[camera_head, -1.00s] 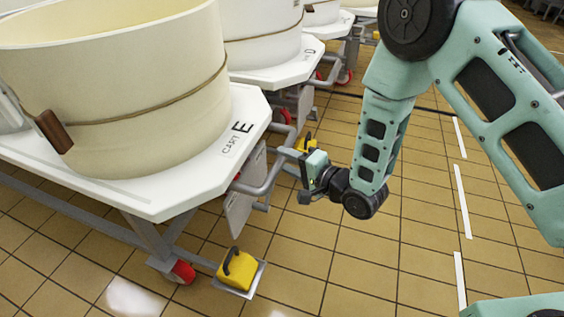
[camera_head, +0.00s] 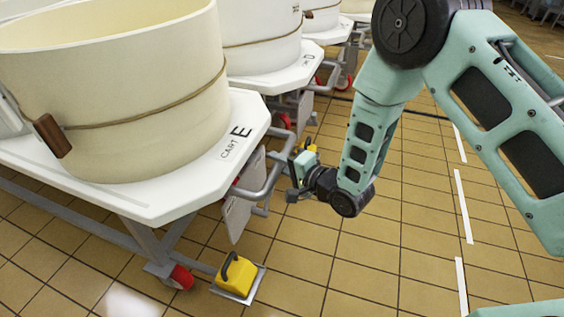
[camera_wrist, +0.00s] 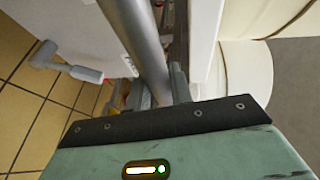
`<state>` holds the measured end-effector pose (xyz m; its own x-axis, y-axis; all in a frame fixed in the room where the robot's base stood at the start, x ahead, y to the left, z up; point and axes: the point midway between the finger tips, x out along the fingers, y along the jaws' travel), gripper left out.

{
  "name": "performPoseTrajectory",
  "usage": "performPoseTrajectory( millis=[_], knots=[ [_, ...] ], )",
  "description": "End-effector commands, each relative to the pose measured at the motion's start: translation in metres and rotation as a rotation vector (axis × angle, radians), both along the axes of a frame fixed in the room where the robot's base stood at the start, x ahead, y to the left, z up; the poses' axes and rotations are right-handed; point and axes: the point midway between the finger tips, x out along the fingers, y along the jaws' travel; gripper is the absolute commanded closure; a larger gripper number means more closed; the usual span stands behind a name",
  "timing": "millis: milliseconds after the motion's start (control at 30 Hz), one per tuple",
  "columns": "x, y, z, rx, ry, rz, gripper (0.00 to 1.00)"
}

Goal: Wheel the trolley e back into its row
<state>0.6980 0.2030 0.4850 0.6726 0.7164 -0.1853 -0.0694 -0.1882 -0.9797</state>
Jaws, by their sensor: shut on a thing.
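Trolley e (camera_head: 150,207) stands at the left in the head view, its white top marked "CART E". It carries a large cream vat (camera_head: 120,95) with a brown block on its side. A grey tubular handle (camera_head: 268,182) sticks out from the trolley's right end. My gripper (camera_head: 292,172) is at this handle. In the wrist view, the handle tube (camera_wrist: 147,50) runs down between the fingers of my gripper (camera_wrist: 160,93), which are shut on it. The fingertips are partly hidden in the head view. A red wheel (camera_head: 180,277) shows under the trolley.
A yellow block with a dark handle (camera_head: 237,275) sits on a pale plate near the red wheel. Trolley D (camera_head: 285,75) stands close behind trolley e, with more vats beyond. Tiled floor right of the trolleys is open, with a white dashed line (camera_head: 462,205).

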Motion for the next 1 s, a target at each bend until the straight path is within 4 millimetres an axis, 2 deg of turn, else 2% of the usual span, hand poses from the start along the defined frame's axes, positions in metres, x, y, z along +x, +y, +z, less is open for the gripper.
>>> performPoseTrajectory(
  millis=[33, 100, 367, 400, 467, 767, 1000],
  knots=[
    [0.003, 0.013, 0.003, 0.011, -0.004, 0.007, 1.00],
    [0.006, 0.021, 0.003, 0.012, -0.004, 0.008, 1.00],
    [0.005, 0.023, 0.003, 0.011, -0.006, 0.011, 1.00],
    [0.005, 0.023, 0.003, 0.010, -0.005, 0.011, 0.70],
    [0.005, 0.023, 0.003, 0.009, -0.005, 0.009, 0.57],
    [0.005, 0.020, 0.003, 0.007, -0.004, 0.006, 0.57],
    [-0.014, -0.002, 0.010, 0.007, 0.000, 0.004, 0.57]
  ],
)
